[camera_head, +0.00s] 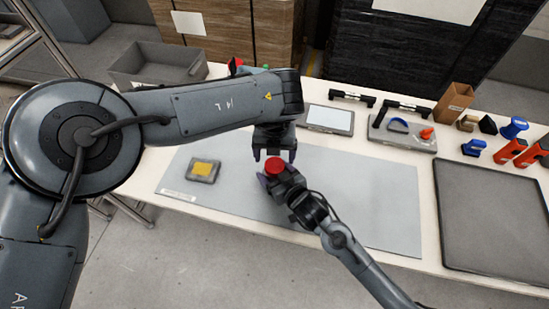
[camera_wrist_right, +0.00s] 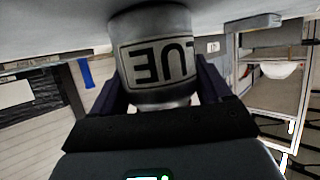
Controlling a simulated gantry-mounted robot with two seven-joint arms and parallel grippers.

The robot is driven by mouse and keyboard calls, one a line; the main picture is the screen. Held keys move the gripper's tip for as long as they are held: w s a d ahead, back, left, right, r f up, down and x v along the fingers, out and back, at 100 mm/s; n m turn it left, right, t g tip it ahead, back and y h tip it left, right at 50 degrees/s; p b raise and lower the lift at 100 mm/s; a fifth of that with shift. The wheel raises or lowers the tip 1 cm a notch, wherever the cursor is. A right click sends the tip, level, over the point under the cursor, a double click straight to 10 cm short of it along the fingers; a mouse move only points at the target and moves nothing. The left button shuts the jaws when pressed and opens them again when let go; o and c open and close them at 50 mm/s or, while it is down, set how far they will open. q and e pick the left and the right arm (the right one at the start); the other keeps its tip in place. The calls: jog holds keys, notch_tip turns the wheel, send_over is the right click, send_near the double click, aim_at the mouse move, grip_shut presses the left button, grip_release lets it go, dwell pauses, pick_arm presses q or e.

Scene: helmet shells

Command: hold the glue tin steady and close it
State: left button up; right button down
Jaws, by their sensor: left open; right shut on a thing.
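The glue tin (camera_wrist_right: 158,55) is a grey cylinder with a pale label reading partly "LUE", seen upside down in the right wrist view. My right gripper (camera_wrist_right: 165,95) is shut around it, with one dark finger on each side. In the head view a round red lid (camera_head: 274,165) shows at the tin's place, and the tin's body is mostly hidden. I cannot tell whether the lid is seated. My left gripper (camera_head: 274,153) is open, pointing down just behind the red lid, fingers apart. My right gripper (camera_head: 279,178) reaches in from the front right.
The grey mat (camera_head: 370,200) is mostly clear around the tin. A small grey tray with a yellow piece (camera_head: 203,170) lies on its left. A grey bin (camera_head: 155,68), a grey case (camera_head: 402,130) and a dark tray (camera_head: 495,215) stand around the mat. Red and blue tools are at right.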

aim_at(275, 165)
pick_arm(q)
jog(key=shift+r, duration=0.2)
jog(key=shift+c, duration=0.4)
jog(key=n, duration=0.1)
jog(key=r+n, duration=0.1)
jog(key=n, duration=0.1)
jog(key=shift+r, duration=0.3)
jog(key=r+n, duration=0.1)
jog(key=n, duration=0.1)
jog(key=r+n, duration=0.1)
jog(key=n, duration=0.1)
jog(key=shift+f, duration=0.1)
jog(key=shift+f, duration=4)
